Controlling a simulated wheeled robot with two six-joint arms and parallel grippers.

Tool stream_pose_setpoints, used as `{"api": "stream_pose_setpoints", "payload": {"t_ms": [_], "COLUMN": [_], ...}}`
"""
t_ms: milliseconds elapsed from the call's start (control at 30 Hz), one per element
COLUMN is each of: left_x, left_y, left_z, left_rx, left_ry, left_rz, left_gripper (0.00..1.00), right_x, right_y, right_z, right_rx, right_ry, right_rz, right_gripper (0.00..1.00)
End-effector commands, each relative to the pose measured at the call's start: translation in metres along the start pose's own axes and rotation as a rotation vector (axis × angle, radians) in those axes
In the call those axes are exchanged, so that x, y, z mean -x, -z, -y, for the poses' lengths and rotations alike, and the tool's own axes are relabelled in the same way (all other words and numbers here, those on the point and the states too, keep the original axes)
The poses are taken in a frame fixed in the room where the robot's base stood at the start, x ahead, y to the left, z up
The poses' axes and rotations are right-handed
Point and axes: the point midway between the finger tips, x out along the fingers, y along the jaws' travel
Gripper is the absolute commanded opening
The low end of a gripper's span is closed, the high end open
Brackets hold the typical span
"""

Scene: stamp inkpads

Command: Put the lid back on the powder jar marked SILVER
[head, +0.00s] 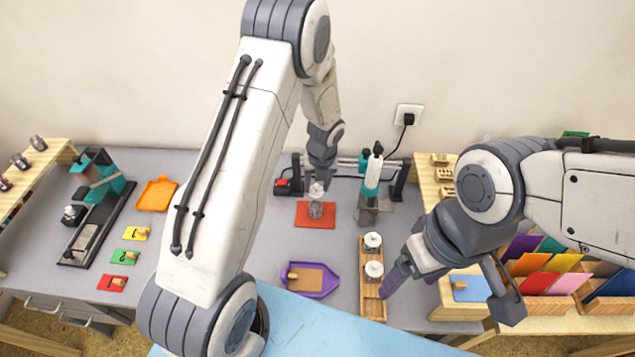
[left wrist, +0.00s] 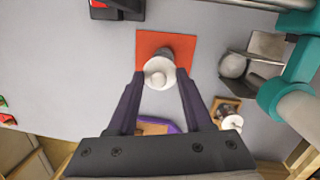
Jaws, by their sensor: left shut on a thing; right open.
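A small grey jar (head: 316,210) stands on an orange-red mat (head: 301,221) at the back middle of the table. No marking on it is readable. My left gripper (head: 317,184) is shut on a white round lid with a knob, which shows between its fingertips in the left wrist view (left wrist: 160,74). The lid is over the jar's top; whether they touch I cannot tell. The jar (left wrist: 161,53) is partly hidden behind the lid there. My right gripper (head: 388,284) is open and empty, beside a wooden rack at the right; its fingertips are partly hidden.
The wooden rack (head: 373,308) holds two white-lidded jars (head: 373,241) (head: 374,270). A purple tray (head: 313,291) lies in front of the mat. A teal-and-white bottle (head: 373,172) on a metal stand is right of the jar. Bare grey table lies left of the mat.

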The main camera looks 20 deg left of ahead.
Motion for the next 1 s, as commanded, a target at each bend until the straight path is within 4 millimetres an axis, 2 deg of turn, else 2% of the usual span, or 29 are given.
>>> {"api": "stream_pose_setpoints", "payload": {"t_ms": [33, 400, 700, 1000], "left_x": [-0.007, -0.037, -0.057, -0.059], "left_y": [0.001, 0.005, 0.009, 0.011], "left_z": [0.0, 0.001, 0.002, 0.004], "left_rx": [0.001, 0.006, 0.005, 0.003], "left_ry": [0.0, -0.001, -0.001, 0.0], "left_rz": [0.0, -0.001, -0.005, -0.006], "left_gripper": [0.0, 0.0, 0.0, 0.0], "right_x": [-0.008, -0.045, -0.052, -0.052], "right_y": [-0.001, -0.002, -0.003, -0.003], "right_z": [-0.001, -0.003, -0.004, -0.004], "right_rx": [0.0, 0.001, 0.001, 0.001], "right_ry": [0.0, 0.0, 0.0, 0.0], "right_rz": [0.0, 0.0, 0.0, 0.0], "right_gripper": [0.81, 0.81, 0.81, 0.81]}}
